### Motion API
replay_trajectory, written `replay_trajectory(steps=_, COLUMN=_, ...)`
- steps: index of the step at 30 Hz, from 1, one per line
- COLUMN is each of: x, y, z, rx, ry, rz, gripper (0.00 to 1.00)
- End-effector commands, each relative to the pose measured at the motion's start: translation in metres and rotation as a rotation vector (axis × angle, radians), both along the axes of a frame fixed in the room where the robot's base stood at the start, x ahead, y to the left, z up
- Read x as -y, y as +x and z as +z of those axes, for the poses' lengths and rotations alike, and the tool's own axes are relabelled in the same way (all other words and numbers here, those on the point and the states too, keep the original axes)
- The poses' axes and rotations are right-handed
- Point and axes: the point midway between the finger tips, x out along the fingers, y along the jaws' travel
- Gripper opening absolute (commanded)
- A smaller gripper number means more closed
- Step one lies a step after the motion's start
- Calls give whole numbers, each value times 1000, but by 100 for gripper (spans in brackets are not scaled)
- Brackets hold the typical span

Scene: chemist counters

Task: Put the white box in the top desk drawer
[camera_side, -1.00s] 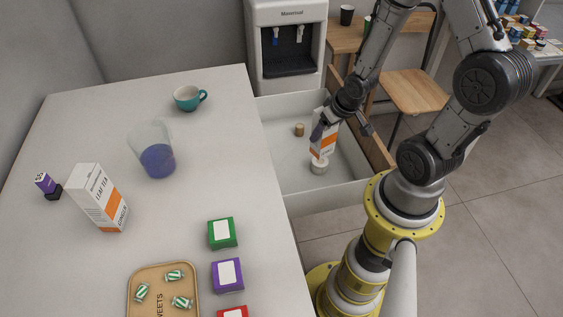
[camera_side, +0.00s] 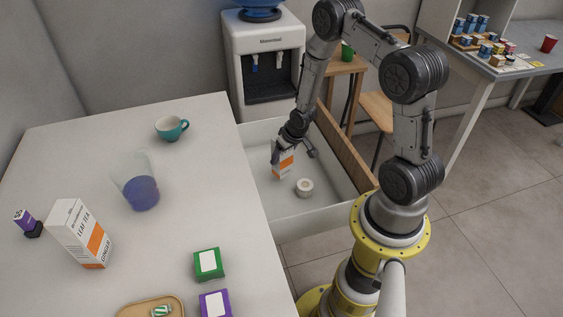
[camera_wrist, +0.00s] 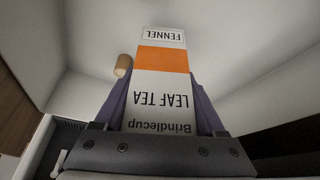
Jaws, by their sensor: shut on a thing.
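The white box (camera_side: 283,161), a tea carton with an orange band, is inside the open desk drawer (camera_side: 318,208) in the side view. My gripper (camera_side: 290,146) is shut on it and reaches down into the drawer. In the wrist view the white box (camera_wrist: 160,90) fills the middle, its lettering "FENNEL" and "LEAF TEA" upside down, with my fingers on both sides of it. I cannot tell whether its far end touches the drawer floor.
A white roll (camera_side: 305,187) lies in the drawer near the box. A cork-like cylinder (camera_wrist: 123,66) shows beside the box in the wrist view. On the desk stand another tea carton (camera_side: 80,232), a glass (camera_side: 138,182), a teal cup (camera_side: 171,128) and a green box (camera_side: 209,264).

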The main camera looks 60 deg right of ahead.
Motion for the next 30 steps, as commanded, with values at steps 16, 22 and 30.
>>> replay_trajectory(steps=16, x=3, y=6, z=-38, rx=2, ry=-1, rz=0, gripper=12)
replay_trajectory(steps=22, x=3, y=6, z=-40, rx=1, ry=0, rz=-1, gripper=12)
replay_trajectory(steps=30, x=3, y=6, z=-41, rx=0, ry=0, rz=0, gripper=100)
